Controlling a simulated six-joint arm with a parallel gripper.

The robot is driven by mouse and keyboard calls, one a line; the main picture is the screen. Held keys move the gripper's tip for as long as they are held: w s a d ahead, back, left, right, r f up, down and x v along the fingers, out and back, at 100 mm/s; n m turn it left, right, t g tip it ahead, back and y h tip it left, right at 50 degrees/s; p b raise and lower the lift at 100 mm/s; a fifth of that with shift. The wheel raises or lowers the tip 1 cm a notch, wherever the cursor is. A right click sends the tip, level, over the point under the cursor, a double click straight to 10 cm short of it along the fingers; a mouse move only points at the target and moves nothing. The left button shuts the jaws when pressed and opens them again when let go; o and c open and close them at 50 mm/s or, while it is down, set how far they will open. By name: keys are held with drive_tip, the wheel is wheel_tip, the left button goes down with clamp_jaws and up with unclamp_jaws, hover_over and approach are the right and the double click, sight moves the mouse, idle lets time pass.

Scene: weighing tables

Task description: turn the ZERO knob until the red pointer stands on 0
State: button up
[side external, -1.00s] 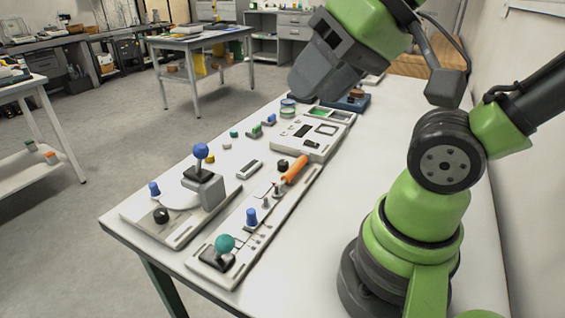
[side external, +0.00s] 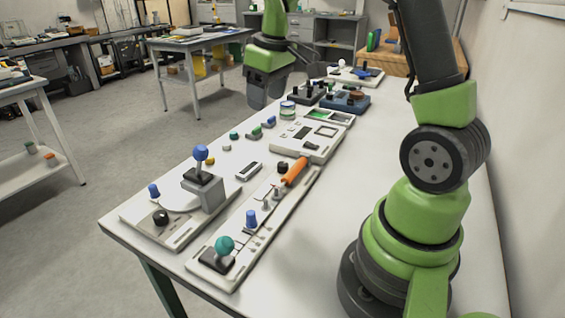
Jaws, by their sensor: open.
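My gripper (side external: 258,97) hangs above the far left edge of the white table, high and clear of the panels, with no object seen in it. No ZERO label or red pointer can be made out at this size. Possible knobs are a black one (side external: 161,217) on the near left panel (side external: 185,236), a black one (side external: 283,167) near the orange handle, and blue ones (side external: 251,218) and (side external: 154,191). I cannot tell which is the ZERO knob.
A blue-ball lever (side external: 200,153), a teal-ball lever (side external: 224,243) and an orange handle (side external: 295,171) stand up from the panels. Small blocks and a jar (side external: 287,110) lie farther back. The table's right side (side external: 345,190) is bare apart from my base.

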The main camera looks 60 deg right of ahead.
drive_tip(key=n+g, duration=0.2)
hover_over(283, 163)
wheel_tip(283, 163, down, 11)
wheel_tip(283, 163, down, 10)
drive_tip(key=shift+a+r, duration=0.1)
drive_tip(key=shift+a, duration=0.05)
drive_tip(key=c, duration=0.9)
drive_tip(key=shift+m, duration=0.4)
drive_tip(key=shift+c, duration=0.2)
